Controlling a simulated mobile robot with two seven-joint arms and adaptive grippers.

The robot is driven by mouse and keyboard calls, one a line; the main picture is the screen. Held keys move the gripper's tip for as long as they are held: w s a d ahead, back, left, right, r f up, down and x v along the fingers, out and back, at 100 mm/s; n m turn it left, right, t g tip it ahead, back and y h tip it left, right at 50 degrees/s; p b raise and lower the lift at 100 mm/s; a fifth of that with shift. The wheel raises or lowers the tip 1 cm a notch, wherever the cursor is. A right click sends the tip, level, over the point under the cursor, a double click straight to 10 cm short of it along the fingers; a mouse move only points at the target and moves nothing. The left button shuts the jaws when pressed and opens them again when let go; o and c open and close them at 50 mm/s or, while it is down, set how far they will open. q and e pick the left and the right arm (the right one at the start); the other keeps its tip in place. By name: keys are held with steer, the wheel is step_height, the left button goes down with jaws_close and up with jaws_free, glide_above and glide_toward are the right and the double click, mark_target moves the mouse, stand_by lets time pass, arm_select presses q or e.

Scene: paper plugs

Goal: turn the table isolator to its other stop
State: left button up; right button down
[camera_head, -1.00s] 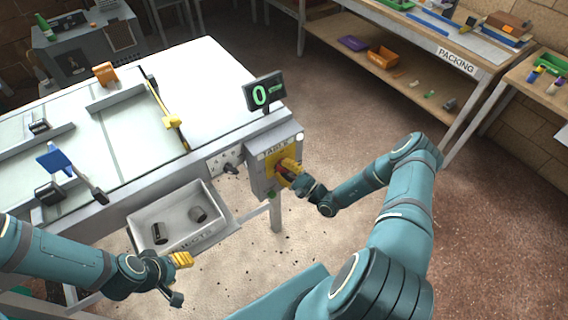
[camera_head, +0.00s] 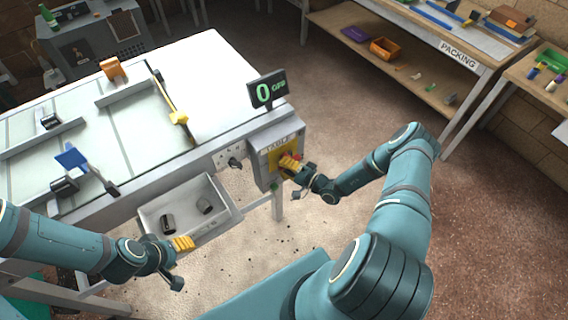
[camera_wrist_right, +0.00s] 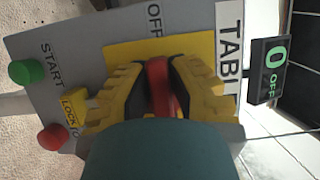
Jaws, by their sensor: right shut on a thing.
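The table isolator has a red handle (camera_wrist_right: 158,85) on a yellow plate (camera_wrist_right: 125,54) marked OFF, on the grey box labelled TABLE (camera_head: 262,150). My right gripper (camera_head: 289,163) is at this plate. In the right wrist view its yellow fingers (camera_wrist_right: 160,88) are shut on the red handle, one on each side. The handle's visible end points towards the OFF lettering; its lower part is hidden by my gripper. The display (camera_head: 267,90) above the box reads 0 OFF in the wrist view. My left gripper (camera_head: 184,244) hangs near the grey tray, away from the isolator.
A green START button (camera_wrist_right: 27,71), a red button (camera_wrist_right: 53,137) and a yellow LOCK tag (camera_wrist_right: 73,106) sit beside the isolator plate. A grey tray (camera_head: 232,213) with dark cylinders is below the table edge. The packing bench (camera_head: 484,68) stands at the back right, with open floor between.

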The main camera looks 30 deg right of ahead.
steer(key=shift+d, duration=0.15)
steer(key=c, duration=0.9)
jaws_free()
steer(key=v, duration=1.2)
